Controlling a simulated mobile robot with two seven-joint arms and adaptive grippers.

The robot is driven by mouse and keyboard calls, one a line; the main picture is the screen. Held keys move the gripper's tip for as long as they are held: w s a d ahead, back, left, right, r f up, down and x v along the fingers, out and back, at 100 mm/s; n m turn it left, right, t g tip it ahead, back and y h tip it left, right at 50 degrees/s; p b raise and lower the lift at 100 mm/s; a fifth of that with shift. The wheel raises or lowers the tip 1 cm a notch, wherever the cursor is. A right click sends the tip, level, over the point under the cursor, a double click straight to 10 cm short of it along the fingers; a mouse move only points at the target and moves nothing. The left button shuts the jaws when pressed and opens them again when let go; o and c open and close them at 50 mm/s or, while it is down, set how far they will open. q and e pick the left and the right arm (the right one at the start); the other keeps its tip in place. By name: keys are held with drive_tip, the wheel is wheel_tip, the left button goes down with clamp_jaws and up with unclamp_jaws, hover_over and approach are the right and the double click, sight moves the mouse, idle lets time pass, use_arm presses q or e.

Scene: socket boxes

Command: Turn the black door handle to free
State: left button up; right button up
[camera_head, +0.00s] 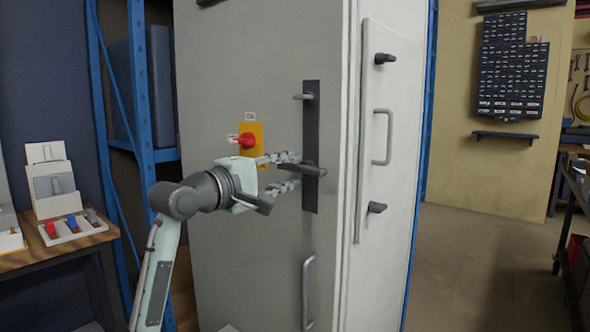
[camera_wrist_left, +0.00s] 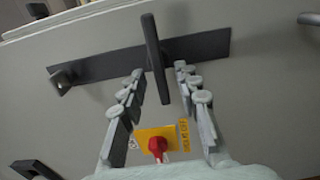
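The black door handle (camera_head: 311,170) sticks out from a dark vertical plate (camera_head: 311,138) on the grey cabinet's front. In the head view it lies roughly level. My left gripper (camera_head: 298,170) is at the plate, with one finger above the handle and one below. In the left wrist view the handle (camera_wrist_left: 154,55) reaches between the fingertips of my left gripper (camera_wrist_left: 160,71). Gaps show on both sides, so the gripper is open around it and not clamped. My right gripper is not in view.
A red rotary switch (camera_head: 246,141) on a yellow plate sits left of the handle plate. A grey pull bar (camera_head: 307,292) is below. The cabinet's side has more handles (camera_head: 383,137). A table (camera_head: 60,252) stands at left.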

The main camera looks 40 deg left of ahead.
use_arm(q)
drive_tip(key=s, duration=0.9)
drive_tip(key=shift+a, duration=0.35)
drive_tip(key=shift+f, duration=0.1)
